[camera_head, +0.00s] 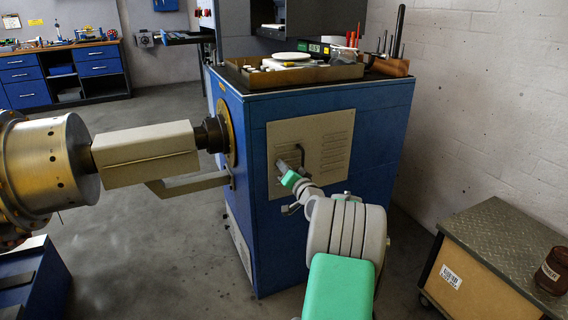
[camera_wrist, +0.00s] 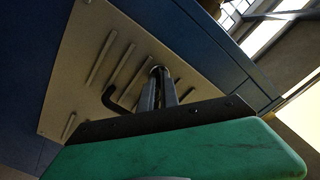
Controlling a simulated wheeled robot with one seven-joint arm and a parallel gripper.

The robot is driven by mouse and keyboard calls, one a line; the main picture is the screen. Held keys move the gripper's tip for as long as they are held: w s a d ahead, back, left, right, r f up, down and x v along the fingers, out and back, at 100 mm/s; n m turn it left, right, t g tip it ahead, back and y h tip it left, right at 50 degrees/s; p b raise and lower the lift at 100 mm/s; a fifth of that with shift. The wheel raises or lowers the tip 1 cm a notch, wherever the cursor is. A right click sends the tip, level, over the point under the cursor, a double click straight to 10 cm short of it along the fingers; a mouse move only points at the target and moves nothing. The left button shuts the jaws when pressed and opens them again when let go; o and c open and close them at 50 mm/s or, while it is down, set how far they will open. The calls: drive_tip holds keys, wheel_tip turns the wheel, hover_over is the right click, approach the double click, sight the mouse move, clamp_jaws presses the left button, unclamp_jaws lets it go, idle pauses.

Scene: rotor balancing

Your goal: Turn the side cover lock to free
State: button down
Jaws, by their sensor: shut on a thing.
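The side cover (camera_head: 322,142) is a beige louvred plate on the side of the blue machine cabinet (camera_head: 258,235). It also shows in the wrist view (camera_wrist: 70,85), tilted, with several slots. A dark bent handle (camera_wrist: 110,97) stands out from the plate beside my fingers. The side cover lock (camera_wrist: 157,71) shows as a small round piece at my fingertips, mostly hidden by them. My gripper (camera_wrist: 160,82) is shut on it, with the two fingers close together against the plate. In the head view my gripper (camera_head: 283,168) reaches the lower left part of the cover; the lock's setting cannot be read.
A shaft with a beige block (camera_head: 145,155) and a brass-coloured drum (camera_head: 45,165) extends left from the cabinet. A tray of tools (camera_head: 300,75) stands on top. A low cart (camera_head: 505,260) with a brown jar (camera_head: 552,270) is at right.

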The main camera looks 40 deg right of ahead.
drive_tip(key=shift+f+m+p, duration=0.1)
drive_tip(key=shift+m+p, duration=3.25)
drive_tip(key=shift+m, duration=1.65)
drive_tip(key=c, duration=1.6)
unclamp_jaws()
drive_tip(key=p+v, duration=0.1)
drive_tip(key=v, duration=0.7)
